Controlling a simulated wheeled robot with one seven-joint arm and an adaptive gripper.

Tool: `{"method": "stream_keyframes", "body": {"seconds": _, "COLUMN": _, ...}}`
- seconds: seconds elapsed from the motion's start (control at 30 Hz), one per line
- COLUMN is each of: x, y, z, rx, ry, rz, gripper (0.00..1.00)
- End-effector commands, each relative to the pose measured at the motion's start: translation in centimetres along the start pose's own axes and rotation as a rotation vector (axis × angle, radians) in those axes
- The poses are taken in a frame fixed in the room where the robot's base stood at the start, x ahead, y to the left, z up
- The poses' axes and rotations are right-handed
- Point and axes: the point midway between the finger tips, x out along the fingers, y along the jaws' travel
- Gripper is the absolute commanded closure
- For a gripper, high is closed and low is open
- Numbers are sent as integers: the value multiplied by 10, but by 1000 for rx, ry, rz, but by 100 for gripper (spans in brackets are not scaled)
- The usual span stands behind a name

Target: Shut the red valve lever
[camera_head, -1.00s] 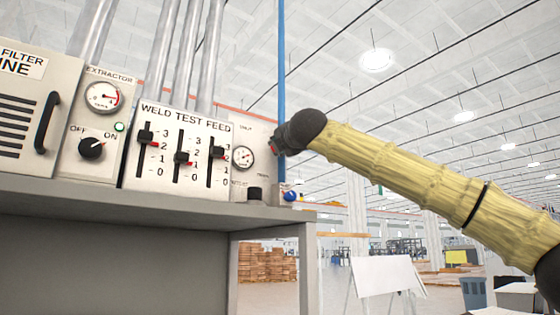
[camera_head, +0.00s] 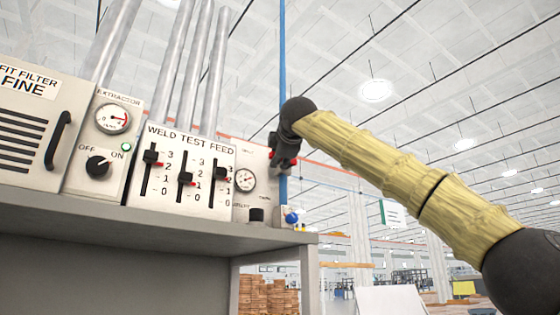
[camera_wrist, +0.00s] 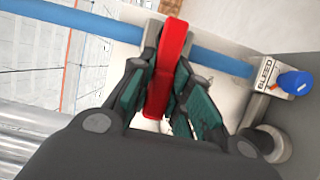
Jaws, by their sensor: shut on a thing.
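The red valve lever (camera_wrist: 168,62) shows in the wrist view, on the blue pipe (camera_wrist: 215,60). It lies across the pipe. My gripper (camera_wrist: 164,100) is shut on the lever, with a green-padded finger on each side of it. In the head view my gripper (camera_head: 284,152) is in front of the same vertical blue pipe (camera_head: 282,60), just right of the panel with the round gauge. There only a small red spot shows at the gripper; the rest of the lever is hidden.
A blue knob (camera_wrist: 294,83) beside a BLEED label is close to my gripper. The WELD TEST FEED panel (camera_head: 185,165) with three sliders and the extractor panel (camera_head: 105,140) stand on a grey bench (camera_head: 130,222). Open hall is to the right.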

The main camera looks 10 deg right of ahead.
Motion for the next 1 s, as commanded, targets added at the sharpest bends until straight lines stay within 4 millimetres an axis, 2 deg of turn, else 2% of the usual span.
{"method": "stream_keyframes", "body": {"seconds": 0.47, "x": -1, "y": 4, "z": 4, "rx": 15, "ry": -4, "rz": 0, "gripper": 100}}
{"method": "stream_keyframes", "body": {"seconds": 0.5, "x": -1, "y": 4, "z": 4, "rx": 15, "ry": -4, "rz": 0, "gripper": 74}}
{"method": "stream_keyframes", "body": {"seconds": 0.6, "x": 0, "y": 3, "z": 4, "rx": 14, "ry": -3, "rz": -1, "gripper": 59}}
{"method": "stream_keyframes", "body": {"seconds": 1.0, "x": -4, "y": 2, "z": 0, "rx": 12, "ry": 1, "rz": -3, "gripper": 59}}
